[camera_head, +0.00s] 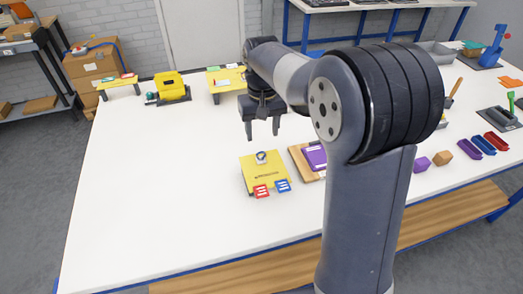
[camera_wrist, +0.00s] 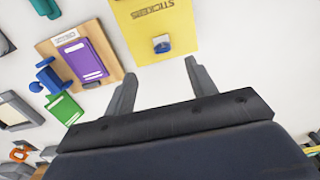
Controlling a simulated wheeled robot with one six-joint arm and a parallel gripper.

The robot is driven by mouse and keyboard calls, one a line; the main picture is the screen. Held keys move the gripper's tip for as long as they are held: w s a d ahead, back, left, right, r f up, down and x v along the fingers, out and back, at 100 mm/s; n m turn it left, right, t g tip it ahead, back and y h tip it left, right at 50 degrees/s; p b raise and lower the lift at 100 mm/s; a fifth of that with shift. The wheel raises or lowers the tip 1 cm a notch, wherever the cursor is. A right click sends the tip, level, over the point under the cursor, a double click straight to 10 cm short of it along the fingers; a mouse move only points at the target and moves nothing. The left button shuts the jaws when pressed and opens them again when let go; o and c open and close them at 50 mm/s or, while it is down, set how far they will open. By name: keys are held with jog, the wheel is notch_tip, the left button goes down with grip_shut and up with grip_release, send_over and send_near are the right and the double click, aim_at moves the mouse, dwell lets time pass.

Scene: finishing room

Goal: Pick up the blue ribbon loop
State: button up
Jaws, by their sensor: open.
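A small blue loop with a pale top (camera_head: 261,157), which looks like the blue ribbon loop, rests near the far edge of a yellow board (camera_head: 262,171) with lettering. In the wrist view the blue loop (camera_wrist: 162,47) lies on the yellow board (camera_wrist: 150,18), just beyond the space between my fingers. My gripper (camera_head: 262,130) is open and empty, fingers pointing down, above the table and a little beyond the board's far edge. Its two fingers also show in the wrist view (camera_wrist: 160,72), apart from the loop.
A wooden board (camera_head: 301,160) with a purple booklet (camera_head: 315,156) lies right of the yellow board. A red card (camera_head: 261,191) and a blue card (camera_head: 283,186) are at its near edge. A yellow caddy (camera_head: 170,86) stands far left. The white table's left side is clear.

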aim_at(261, 153)
notch_tip(261, 153, down, 3)
jog(key=shift+f, duration=0.15)
jog(key=shift+s+a+f+p, duration=0.1)
jog(key=shift+f+p, duration=0.25)
jog(key=shift+f, duration=1)
jog(key=shift+s+a+f+p, duration=0.1)
jog(key=shift+f+p, duration=0.25)
jog(key=shift+f, duration=0.95)
jog(key=shift+c, duration=0.4)
jog(key=c, duration=0.9)
